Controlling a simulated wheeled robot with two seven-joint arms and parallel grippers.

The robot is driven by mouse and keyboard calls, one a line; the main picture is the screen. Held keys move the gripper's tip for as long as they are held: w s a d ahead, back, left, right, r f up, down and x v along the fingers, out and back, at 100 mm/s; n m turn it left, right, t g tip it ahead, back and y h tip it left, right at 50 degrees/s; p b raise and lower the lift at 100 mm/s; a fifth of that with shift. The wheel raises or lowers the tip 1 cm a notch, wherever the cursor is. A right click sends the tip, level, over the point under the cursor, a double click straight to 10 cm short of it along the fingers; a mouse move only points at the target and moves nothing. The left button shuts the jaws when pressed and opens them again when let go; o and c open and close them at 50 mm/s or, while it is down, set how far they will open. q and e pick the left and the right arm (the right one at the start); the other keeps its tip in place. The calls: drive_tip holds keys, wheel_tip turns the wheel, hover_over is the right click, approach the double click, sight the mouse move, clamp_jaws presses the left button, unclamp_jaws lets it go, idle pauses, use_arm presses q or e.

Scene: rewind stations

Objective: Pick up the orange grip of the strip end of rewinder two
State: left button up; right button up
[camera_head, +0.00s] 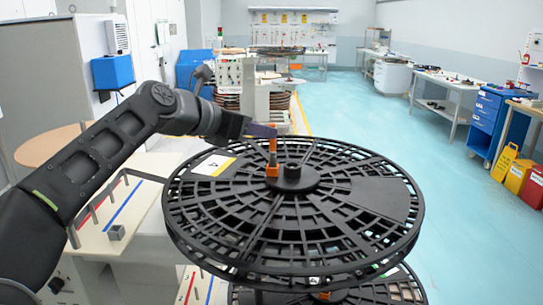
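A large black spoked reel (370,195) lies flat in the middle of the head view. An orange piece (272,171) sits beside the dark hub at its centre, and a thin upright orange and dark part rises above it. My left gripper (264,131) reaches in from the left, its tip at the top of this upright part. The fingers are small and partly hidden, so I cannot tell whether they touch or hold it. A second black reel (400,290) shows below, with a small orange piece (323,296) at its edge. My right gripper is out of view.
A pale station table (130,225) with red and blue lines and metal posts stands at the left, below my arm. A grey cabinet (40,80) is behind it. A blue drawer cart (490,120) and yellow bins (505,163) stand at the right. The turquoise floor (450,220) is clear.

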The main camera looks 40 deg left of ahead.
sight(273, 150)
use_arm(q)
drive_tip(key=shift+x, duration=1.1)
drive_tip(key=shift+d, duration=0.1)
drive_tip(key=x, duration=0.3)
drive_tip(key=p+x, duration=0.1)
drive_tip(key=x, duration=0.1)
drive_tip(key=shift+w+d+r, duration=0.15)
drive_tip(key=shift+w+r, duration=0.1)
drive_tip(key=shift+w, duration=0.05)
drive_tip(key=shift+s, duration=0.1)
clamp_jaws()
idle(0.7)
